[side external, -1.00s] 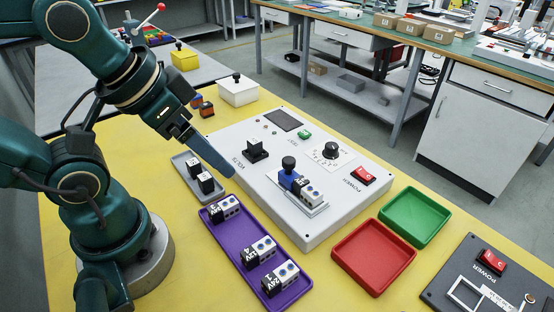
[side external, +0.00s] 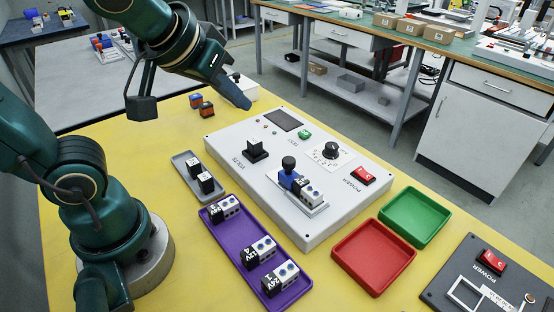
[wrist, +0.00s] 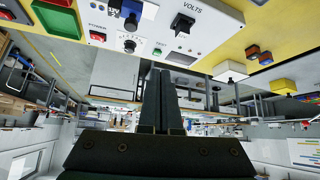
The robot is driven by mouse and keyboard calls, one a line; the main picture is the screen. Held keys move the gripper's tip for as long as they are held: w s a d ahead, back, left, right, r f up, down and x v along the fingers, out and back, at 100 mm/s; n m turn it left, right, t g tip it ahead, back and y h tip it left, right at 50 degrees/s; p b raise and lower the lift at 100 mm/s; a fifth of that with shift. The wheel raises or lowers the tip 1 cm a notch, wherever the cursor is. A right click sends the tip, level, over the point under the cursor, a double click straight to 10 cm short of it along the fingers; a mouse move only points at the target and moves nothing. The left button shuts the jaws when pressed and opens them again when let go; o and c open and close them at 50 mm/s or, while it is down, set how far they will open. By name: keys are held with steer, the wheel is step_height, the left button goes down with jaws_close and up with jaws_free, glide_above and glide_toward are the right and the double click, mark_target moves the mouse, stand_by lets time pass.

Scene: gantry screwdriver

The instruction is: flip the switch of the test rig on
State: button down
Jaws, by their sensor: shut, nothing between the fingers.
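The test rig is a white box (side external: 235,163) on the yellow table, also in the wrist view (wrist: 212,33). Its red POWER rocker switch (side external: 364,175) is on the right side of its top; it also shows in the wrist view (wrist: 97,36). Which way the rocker is tipped is too small to tell. The rig also bears a black VOLTS switch (side external: 257,151), a round dial (side external: 331,150), a green TEST button (side external: 305,134) and a blue clamp (side external: 287,181) beside a white block. My gripper (side external: 247,104) is shut and empty, above the rig's far left corner, apart from the switch.
A purple tray (side external: 253,288) and a grey tray (side external: 181,178) hold blocks. Red (side external: 373,257) and green (side external: 414,217) trays stand right of the rig. A dark panel (side external: 450,278) at the lower right has another red POWER switch. A white lidded box (side external: 240,92) stands behind my gripper.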

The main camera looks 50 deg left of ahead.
steer(key=w+d+r+t, duration=0.1)
steer(key=w+d, duration=0.2)
steer(key=w, duration=0.4)
steer(key=w+d+f+m, duration=0.4)
steer(key=d+f, duration=0.1)
steer(key=d, duration=0.5)
steer(key=shift+w+t+h, duration=0.2)
steer(key=shift+t+h, duration=0.1)
steer(key=shift+h, duration=0.1)
glide_above(364, 174)
steer(key=s, duration=0.1)
step_height(364, 174, down, 7)
steer(key=shift+s+a+f, duration=0.1)
steer(key=shift+a, duration=0.05)
step_height(364, 174, down, 2)
steer(key=shift+s+a+f, duration=0.15)
steer(key=shift+a+f, duration=0.1)
steer(key=shift+f, duration=0.55)
